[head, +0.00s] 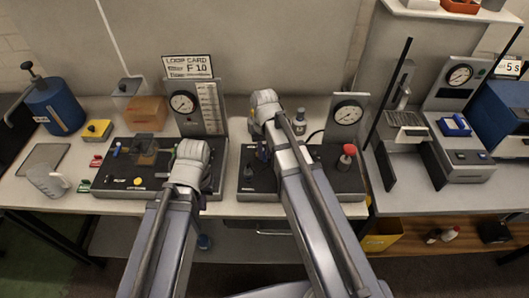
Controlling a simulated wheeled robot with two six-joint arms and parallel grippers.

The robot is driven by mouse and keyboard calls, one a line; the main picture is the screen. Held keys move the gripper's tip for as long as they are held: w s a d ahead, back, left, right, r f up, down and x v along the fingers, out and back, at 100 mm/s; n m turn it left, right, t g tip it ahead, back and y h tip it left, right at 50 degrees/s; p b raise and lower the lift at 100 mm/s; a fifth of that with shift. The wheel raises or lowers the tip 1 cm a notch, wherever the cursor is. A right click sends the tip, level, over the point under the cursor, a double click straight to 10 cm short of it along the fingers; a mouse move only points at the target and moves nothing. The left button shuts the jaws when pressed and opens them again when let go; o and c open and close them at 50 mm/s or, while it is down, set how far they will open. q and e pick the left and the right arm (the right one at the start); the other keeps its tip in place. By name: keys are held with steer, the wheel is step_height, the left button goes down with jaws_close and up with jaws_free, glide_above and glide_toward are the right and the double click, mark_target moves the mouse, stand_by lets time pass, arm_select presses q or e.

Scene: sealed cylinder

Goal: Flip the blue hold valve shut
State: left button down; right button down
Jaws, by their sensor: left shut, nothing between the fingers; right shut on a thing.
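The blue hold valve (262,151) appears as a small dark-blue part on the left of the middle black panel (340,184), beside my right arm. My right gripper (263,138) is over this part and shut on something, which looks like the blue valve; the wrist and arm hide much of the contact. My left gripper (188,178) is shut and empty at the right end of the left black panel (118,180); its fingertips are mostly hidden by its own wrist. The angle of the blue valve's handle is too small to read.
A gauge (348,113) stands behind the middle panel, with a red-topped knob (348,152) to its front. A blue cylinder (55,105) and clear jug (48,180) stand left.

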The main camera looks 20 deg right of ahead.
steer(key=shift+w+a+m, duration=0.1)
steer(key=shift+a+m, duration=0.2)
steer(key=shift+m, duration=0.9)
steer(key=c, duration=0.8)
jaws_free()
step_height(320, 180, up, 8)
steer(key=p, duration=0.8)
steer(key=shift+f, duration=0.1)
